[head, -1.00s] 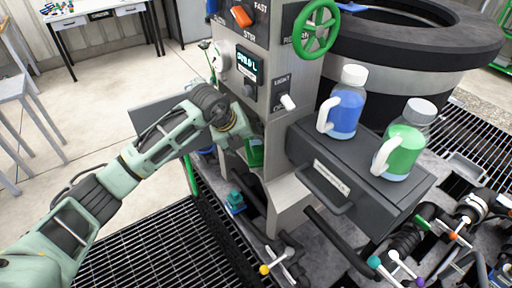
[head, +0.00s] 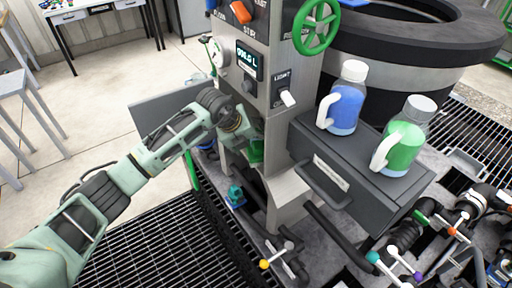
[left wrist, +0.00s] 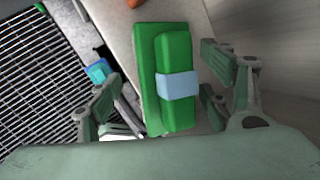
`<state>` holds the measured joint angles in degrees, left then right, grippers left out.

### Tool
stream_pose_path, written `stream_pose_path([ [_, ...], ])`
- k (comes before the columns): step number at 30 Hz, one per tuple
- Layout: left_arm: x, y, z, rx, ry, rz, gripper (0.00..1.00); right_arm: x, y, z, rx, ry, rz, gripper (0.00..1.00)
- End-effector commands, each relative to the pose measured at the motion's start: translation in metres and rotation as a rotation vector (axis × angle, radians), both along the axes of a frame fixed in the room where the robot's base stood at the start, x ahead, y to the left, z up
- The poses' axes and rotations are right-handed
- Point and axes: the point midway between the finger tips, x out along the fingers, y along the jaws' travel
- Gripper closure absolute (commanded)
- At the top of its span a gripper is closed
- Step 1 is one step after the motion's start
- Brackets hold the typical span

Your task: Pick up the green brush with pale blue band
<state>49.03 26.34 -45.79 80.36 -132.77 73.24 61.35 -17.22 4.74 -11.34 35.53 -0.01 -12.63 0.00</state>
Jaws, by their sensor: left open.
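The green brush with a pale blue band (left wrist: 178,110) shows in the left wrist view, lying on a pale shelf (left wrist: 120,22). Its block sits on a wider green base, and the band runs across its lower half. My left gripper (left wrist: 160,95) is open, with one finger on each side of the brush and gaps between. In the head view the left gripper (head: 247,140) reaches into the niche of the grey column, and only a green part of the brush (head: 256,152) shows below it. My right gripper is not in view.
The grey column (head: 262,105) carries a display, knobs and a green handwheel (head: 317,27). A blue jug (head: 342,100) and a green jug (head: 402,140) stand on the dark drawer unit (head: 340,165) at right. Pipes and valves lie below; a floor grating (head: 140,245) is at lower left.

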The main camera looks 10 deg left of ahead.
Motion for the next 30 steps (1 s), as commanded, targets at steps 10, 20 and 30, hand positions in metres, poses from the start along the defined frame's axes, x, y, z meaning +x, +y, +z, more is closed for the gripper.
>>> stream_pose_path([
  [10, 0.0001, 0.0001, -0.0001, 0.0, 0.0, 0.0, 0.32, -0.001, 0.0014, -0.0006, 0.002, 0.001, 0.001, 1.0],
  [20, -0.0001, 0.0003, -0.0006, 0.001, 0.0, 0.0, 0.61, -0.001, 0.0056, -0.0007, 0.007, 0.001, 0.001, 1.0],
  [30, -0.0002, 0.0003, -0.0009, 0.0, 0.001, 0.0, 0.81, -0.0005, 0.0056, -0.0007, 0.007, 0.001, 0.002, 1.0],
])
